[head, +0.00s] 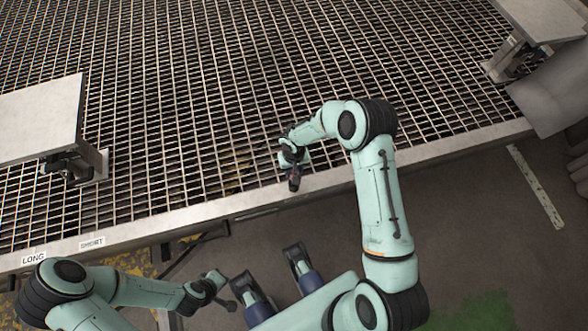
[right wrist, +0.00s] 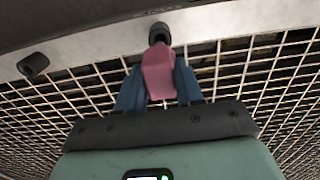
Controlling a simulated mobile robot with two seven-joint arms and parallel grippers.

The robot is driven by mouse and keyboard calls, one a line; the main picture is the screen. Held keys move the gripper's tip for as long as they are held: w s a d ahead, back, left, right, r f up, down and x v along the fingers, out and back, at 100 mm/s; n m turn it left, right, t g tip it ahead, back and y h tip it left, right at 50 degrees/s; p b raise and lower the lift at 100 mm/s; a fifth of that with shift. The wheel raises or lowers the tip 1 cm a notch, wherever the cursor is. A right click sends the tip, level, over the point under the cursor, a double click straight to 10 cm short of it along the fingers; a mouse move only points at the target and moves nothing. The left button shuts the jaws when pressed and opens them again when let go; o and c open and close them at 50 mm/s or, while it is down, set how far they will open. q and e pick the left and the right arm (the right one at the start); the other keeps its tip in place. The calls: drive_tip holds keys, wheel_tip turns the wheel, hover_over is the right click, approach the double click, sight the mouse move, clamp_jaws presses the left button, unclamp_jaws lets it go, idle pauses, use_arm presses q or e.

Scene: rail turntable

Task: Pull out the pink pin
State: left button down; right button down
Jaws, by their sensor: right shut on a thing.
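The pink pin (right wrist: 158,72) shows in the right wrist view, between the two blue fingers of my right gripper (right wrist: 158,90). The gripper is shut on it. The pin's far end meets a dark round socket (right wrist: 159,33) on the pale metal edge; how deep it sits there I cannot tell. In the head view my right gripper (head: 293,180) is at the front edge of the grated deck, and the pin is hardly visible there. My left gripper (head: 225,290) is low in the head view, with its fingers apart and empty, away from the deck.
A second dark socket (right wrist: 33,65) is on the edge, left of the pin. The grated deck (head: 230,70) fills the back. Labels LONG (head: 33,258) and SHORT (head: 92,242) are on its front rim. A grey plate (head: 40,118) stands at left, another (head: 540,18) at top right.

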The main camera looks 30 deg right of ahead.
drive_tip(key=shift+r, duration=0.25)
drive_tip(key=shift+r+p, duration=1.5)
drive_tip(key=shift+r, duration=0.9)
